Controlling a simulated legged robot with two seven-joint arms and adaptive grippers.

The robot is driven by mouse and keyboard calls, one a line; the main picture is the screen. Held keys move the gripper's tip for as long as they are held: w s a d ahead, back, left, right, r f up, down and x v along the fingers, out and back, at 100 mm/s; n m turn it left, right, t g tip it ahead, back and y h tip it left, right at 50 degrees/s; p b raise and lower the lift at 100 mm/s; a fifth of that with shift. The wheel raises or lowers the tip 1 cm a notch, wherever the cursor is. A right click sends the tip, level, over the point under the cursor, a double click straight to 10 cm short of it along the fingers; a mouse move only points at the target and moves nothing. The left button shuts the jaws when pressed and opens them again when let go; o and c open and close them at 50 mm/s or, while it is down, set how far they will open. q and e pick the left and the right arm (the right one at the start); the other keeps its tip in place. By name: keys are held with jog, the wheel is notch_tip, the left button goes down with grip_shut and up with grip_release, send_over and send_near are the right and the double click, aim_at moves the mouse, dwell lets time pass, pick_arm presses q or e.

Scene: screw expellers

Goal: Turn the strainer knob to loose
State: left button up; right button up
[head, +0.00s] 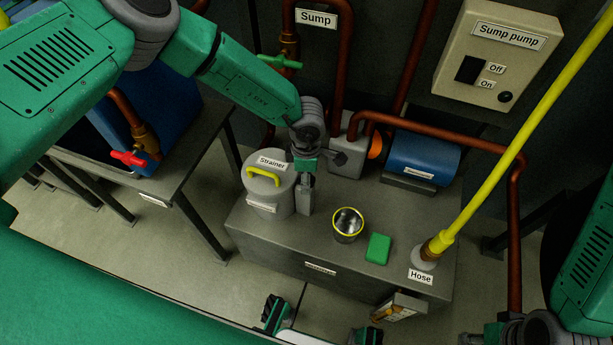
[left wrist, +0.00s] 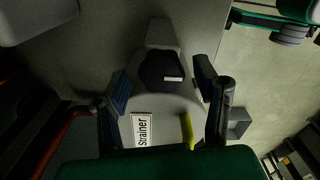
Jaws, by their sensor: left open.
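The strainer (head: 268,195) is a grey canister with a yellow handle (head: 262,176) and a "Strainer" label, standing on the grey bench. In the left wrist view, a dark faceted knob (left wrist: 162,71) with a small white label sits at the strainer's edge. My left gripper (left wrist: 165,92) is open, its two fingers apart on either side of the knob, with no clear contact. In the head view my left gripper (head: 314,172) is at the strainer's right side and the knob cannot be made out there. My right gripper (head: 470,338) is only partly visible at the bottom edge.
A yellow-rimmed metal cup (head: 347,224) and a green block (head: 378,248) stand right of the strainer on the bench (head: 290,254). A blue pump motor (head: 423,160) and copper pipes are behind. A yellow hose (head: 490,190) rises at the right.

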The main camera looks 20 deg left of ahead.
pick_arm(q)
notch_tip(320, 180, up, 11)
dwell(0.3)
dwell(0.4)
jog(key=s+a+f+m+t+y, duration=0.2)
jog(key=s+a+f+m+t, duration=0.1)
jog(key=s+a+f+m, duration=0.55)
jog(key=s+a+r+m+g+h, duration=0.1)
jog(key=s+a+m, duration=0.1)
jog(key=s+m, duration=0.4)
jog(key=s+a+r+m+g+h, duration=0.1)
jog(key=s+a+m, duration=0.2)
jog(key=s+m, duration=0.4)
jog(key=s, duration=0.7)
jog(key=shift+r, duration=0.3)
